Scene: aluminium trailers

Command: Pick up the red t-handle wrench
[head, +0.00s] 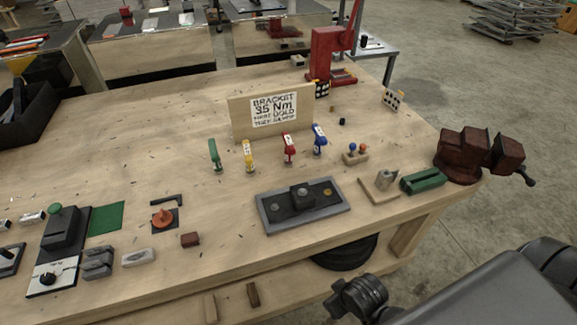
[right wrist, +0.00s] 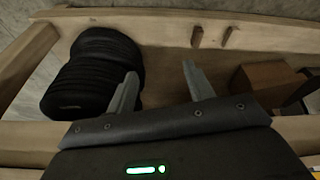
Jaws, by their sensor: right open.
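The red t-handle wrench (head: 289,147) stands upright on the wooden workbench (head: 130,110), in front of the sign board (head: 241,118). It is in a row with a green handle (head: 215,154), a yellow handle (head: 249,156) and a blue handle (head: 319,139). My right gripper (right wrist: 159,69) is open and empty in the right wrist view, with the bench's lower shelf beyond its fingers. The wrench is not in that view. My left gripper is not in view.
A grey plate fixture (head: 272,220) lies in front of the handles. A red vise (head: 465,157) and a green block (head: 423,180) are at the right edge. Black round items (right wrist: 70,85) sit on the lower shelf. The bench left of the handles is mostly clear.

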